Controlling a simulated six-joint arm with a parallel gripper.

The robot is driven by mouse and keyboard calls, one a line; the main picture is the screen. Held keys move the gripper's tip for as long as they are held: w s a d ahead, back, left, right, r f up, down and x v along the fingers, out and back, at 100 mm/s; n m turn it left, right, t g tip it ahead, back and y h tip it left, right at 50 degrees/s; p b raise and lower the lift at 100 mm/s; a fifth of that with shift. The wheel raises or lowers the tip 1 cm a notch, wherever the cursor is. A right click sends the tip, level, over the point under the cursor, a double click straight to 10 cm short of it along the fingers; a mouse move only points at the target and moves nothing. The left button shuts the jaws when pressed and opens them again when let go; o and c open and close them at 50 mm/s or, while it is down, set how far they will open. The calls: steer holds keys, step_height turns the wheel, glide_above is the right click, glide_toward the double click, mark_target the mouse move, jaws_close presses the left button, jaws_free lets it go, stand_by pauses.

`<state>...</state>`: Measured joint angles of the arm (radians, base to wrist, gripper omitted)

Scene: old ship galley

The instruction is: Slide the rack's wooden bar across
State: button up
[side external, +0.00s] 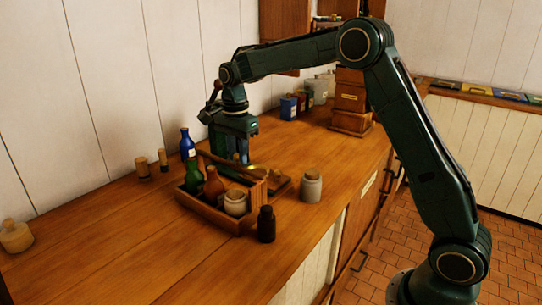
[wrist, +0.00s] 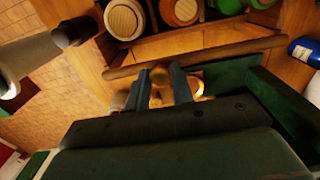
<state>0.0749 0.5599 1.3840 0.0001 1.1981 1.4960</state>
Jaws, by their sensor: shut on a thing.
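The wooden rack (side external: 212,217) stands on the counter and holds bottles and jars. Its wooden bar (side external: 219,162) runs along the rack's far side. In the wrist view the bar (wrist: 215,53) crosses slantwise beside the jars. My gripper (side external: 240,160) points down at the bar from behind the rack. In the wrist view my gripper (wrist: 161,75) has its two fingers on either side of a small round wooden knob (wrist: 158,76) at the bar, and is shut on it. Whether the knob is fixed to the bar is hard to tell.
In the rack are a green bottle (side external: 192,173), a brown bottle (side external: 213,188) and a pale jar (side external: 235,203). A blue bottle (side external: 186,143) stands behind it. A dark bottle (side external: 266,225) and a grey jar (side external: 311,187) stand close by. The counter's left part is mostly clear.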

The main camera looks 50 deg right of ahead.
steer(key=shift+a, duration=1.9)
steer(key=o, duration=0.9)
steer(key=shift+a, duration=0.1)
steer(key=shift+r, duration=0.1)
step_height(320, 180, up, 7)
steer(key=shift+f, duration=0.1)
